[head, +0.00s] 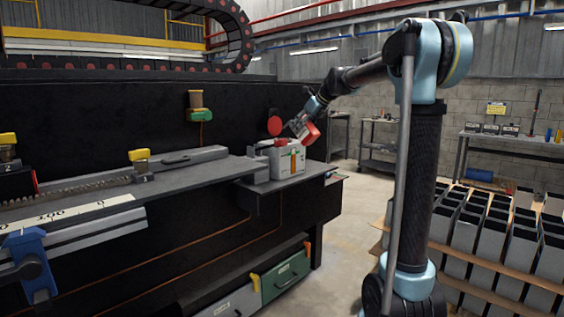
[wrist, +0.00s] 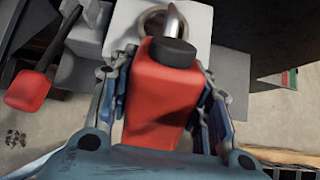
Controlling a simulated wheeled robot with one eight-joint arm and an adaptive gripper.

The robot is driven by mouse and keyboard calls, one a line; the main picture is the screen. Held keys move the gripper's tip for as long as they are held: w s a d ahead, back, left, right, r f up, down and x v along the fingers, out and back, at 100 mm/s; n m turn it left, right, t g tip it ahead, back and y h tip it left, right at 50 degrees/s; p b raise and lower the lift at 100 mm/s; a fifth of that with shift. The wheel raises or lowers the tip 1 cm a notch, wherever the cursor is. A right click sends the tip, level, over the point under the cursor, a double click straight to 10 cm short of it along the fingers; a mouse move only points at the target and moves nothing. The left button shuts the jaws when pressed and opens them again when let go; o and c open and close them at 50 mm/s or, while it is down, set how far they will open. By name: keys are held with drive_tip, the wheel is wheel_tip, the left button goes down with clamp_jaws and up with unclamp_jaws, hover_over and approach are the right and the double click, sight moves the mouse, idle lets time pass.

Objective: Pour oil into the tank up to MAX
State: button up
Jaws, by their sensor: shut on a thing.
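My gripper (head: 303,126) is shut on a red oil can (head: 309,133), held tilted just above the tank (head: 281,165). In the wrist view the can (wrist: 165,85) lies between the fingers of my gripper (wrist: 165,100). It has a dark collar (wrist: 173,53) and a metal spout (wrist: 175,20). The spout is over or at the round opening (wrist: 153,22) in the tank's pale top. The tank is a light box with a green and orange gauge strip (head: 293,160) on its front. The oil level and any MAX mark are too small to read. I cannot tell whether oil flows.
A red round flap (head: 274,125) stands up behind the tank; a red paddle-shaped part (wrist: 28,92) shows in the wrist view. The tank sits on a dark bench shelf (head: 315,183).

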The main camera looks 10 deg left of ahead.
idle(0.3)
drive_tip(key=shift+s+f+t+y, duration=0.1)
drive_tip(key=shift+f+t+y, duration=0.7)
drive_tip(key=shift+f+y, duration=0.3)
drive_tip(key=shift+d, duration=0.1)
